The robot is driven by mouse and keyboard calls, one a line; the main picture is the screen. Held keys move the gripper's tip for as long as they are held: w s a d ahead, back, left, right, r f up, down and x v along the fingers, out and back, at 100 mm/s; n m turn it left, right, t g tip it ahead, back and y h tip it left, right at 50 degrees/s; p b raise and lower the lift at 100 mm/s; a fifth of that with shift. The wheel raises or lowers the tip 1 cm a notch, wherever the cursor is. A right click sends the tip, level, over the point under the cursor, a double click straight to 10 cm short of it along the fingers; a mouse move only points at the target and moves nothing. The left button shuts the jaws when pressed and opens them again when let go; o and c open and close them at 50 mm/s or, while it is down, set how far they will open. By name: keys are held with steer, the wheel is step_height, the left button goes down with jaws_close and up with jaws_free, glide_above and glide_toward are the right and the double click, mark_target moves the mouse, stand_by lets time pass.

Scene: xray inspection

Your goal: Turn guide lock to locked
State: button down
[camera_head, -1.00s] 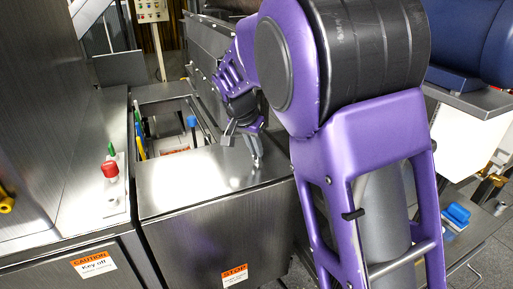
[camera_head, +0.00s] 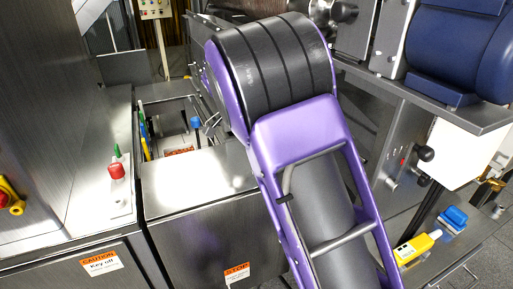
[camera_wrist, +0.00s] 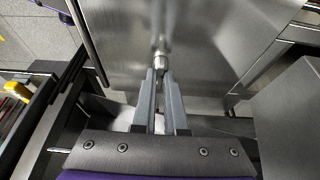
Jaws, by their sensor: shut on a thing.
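In the wrist view my gripper (camera_wrist: 160,76) is shut on a small silvery metal knob (camera_wrist: 160,60). The knob stands out from a flat brushed-steel panel (camera_wrist: 215,45), with the two grey fingertips at its sides. I see no label on it, so I cannot tell for sure that it is the guide lock, or which position it is in. In the head view my arm hides the knob and most of my gripper.
A steel cabinet (camera_head: 195,190) stands in front. A red button (camera_head: 117,171) is on the left console, and a blue-topped post (camera_head: 195,122) rises in the open bay. A yellow bottle (camera_head: 412,250) and a blue item (camera_head: 454,216) are at the lower right.

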stand_by(0.4)
steer(key=c, duration=1)
jaws_free()
steer(key=shift+o, duration=0.2)
steer(key=p+v, duration=0.2)
steer(key=v, duration=1.5)
steer(key=shift+r, duration=0.2)
